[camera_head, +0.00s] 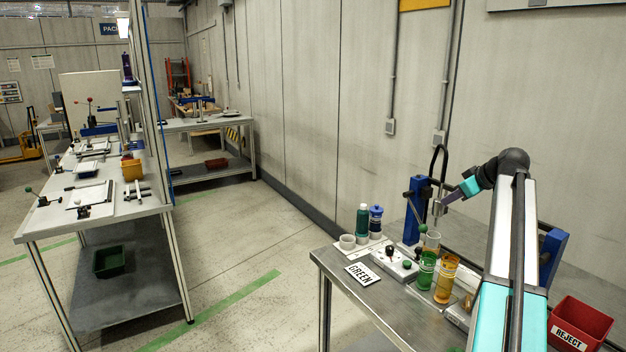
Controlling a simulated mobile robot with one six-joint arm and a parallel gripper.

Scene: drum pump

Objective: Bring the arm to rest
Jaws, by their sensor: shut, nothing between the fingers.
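My arm reaches in from the lower right over the metal table (385,318). Its end, my gripper (439,207), is small in view, shut and empty. It appears beside the blue stand (416,208) with a black curved hose, above a clear cup (432,240). I cannot tell whether it touches the stand or hose. A green cup (426,271) and an amber cup (445,281) stand upright in front, near my arm. Part of the table is hidden behind my arm.
A red REJECT bin (580,322) is at right. A wall (400,160) stands behind; open floor (240,250) lies left.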

